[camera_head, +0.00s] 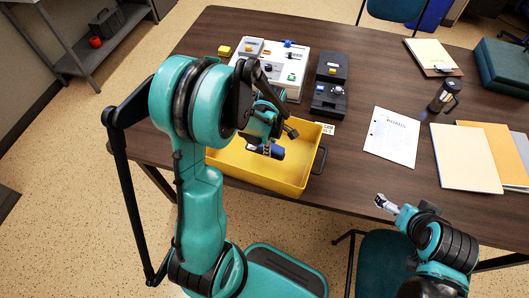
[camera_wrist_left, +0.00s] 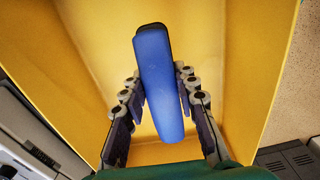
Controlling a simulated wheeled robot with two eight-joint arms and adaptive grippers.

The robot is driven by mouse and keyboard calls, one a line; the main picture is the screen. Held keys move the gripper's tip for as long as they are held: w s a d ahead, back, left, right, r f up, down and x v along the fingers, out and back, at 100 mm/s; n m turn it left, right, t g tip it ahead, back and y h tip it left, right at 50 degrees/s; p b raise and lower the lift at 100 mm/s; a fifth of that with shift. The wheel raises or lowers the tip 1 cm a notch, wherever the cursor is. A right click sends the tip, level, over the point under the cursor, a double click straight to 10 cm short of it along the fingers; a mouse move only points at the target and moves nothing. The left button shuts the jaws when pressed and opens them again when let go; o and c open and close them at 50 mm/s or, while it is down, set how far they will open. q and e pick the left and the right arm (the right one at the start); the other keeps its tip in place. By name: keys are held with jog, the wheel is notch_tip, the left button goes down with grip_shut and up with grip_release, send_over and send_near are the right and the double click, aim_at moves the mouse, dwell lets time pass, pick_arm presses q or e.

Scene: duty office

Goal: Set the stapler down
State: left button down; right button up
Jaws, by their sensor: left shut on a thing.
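The blue stapler (camera_wrist_left: 162,75) with a dark end is held between the fingers of my left gripper (camera_wrist_left: 162,100) in the left wrist view. In the head view, my left gripper (camera_head: 270,138) is over the yellow tray (camera_head: 285,184), and the stapler (camera_head: 277,151) shows partly below it. The tray walls surround the stapler in the wrist view. I cannot tell whether the stapler touches the tray floor. My right gripper (camera_head: 385,204) is by the table's front edge, apart from the tray; its fingers are too small to read.
A white panel (camera_head: 295,55) and a black device (camera_head: 331,75) stand behind the tray. Bare table shows between the tray and the sheet.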

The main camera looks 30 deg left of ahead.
pick_arm(q)
jog(key=a+f, duration=0.1)
jog(key=w+a, duration=0.1)
jog(key=shift+a+f+b, duration=0.3)
jog(key=shift+f, duration=0.1)
notch_tip(320, 180, down, 3)
jog(key=shift+f+b, duration=0.15)
jog(key=shift+b, duration=0.7)
jog(key=shift+f, duration=0.3)
jog(key=shift+f, duration=0.1)
jog(key=c, duration=1.2)
grip_release()
jog(key=shift+o, duration=0.2)
